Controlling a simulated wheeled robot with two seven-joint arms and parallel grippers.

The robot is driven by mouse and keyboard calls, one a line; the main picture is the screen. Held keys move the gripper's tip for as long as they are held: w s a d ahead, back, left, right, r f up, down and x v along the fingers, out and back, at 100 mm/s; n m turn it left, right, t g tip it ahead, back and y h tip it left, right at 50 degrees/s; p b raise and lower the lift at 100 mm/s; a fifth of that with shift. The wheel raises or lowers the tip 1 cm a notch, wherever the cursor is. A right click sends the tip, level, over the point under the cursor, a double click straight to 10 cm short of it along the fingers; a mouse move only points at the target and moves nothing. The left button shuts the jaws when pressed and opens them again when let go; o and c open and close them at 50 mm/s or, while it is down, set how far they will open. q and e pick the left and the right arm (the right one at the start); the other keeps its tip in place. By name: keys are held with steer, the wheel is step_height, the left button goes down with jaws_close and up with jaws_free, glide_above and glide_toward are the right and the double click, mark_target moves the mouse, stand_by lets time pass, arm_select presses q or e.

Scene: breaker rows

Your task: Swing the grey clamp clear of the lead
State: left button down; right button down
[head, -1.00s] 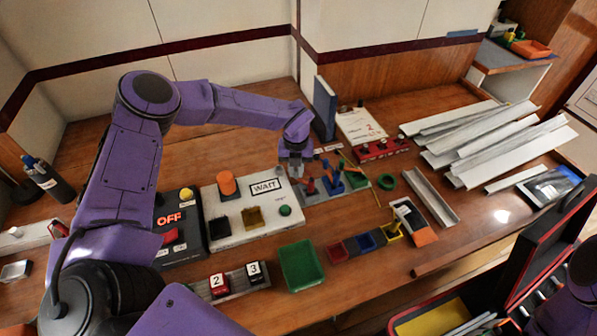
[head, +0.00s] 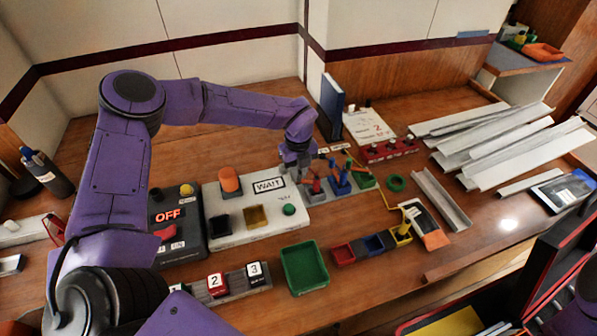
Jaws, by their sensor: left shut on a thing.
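A row of coloured clamps stands on a grey strip (head: 316,198) beside the white WAIT panel: a red clamp (head: 313,187), a blue clamp (head: 339,182) and a green clamp (head: 363,179). My left gripper (head: 294,172) comes down at the left end of this row, by the panel's right edge. It is shut on the grey clamp there, which it mostly hides. Thin coloured leads or levers rise above the row. I cannot tell which lead the grey clamp touches. My right gripper is out of view.
The white WAIT panel (head: 224,234) and black OFF box (head: 190,247) stand left. A green tray (head: 304,268) and small coloured bins (head: 373,243) lie in front. A blue binder (head: 331,107) stands behind; metal channels (head: 500,140) lie right.

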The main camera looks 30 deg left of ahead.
arm_select(q)
steer(key=c, duration=1.1)
jaws_free()
steer(key=shift+o, duration=0.2)
steer(key=shift+r, duration=0.1)
steer(key=shift+r, duration=0.35)
arm_select(e)
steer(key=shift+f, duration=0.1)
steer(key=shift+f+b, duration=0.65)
steer(key=shift+b, duration=0.1)
arm_select(q)
step_height(320, 180, up, 10)
steer(key=shift+f, duration=0.15)
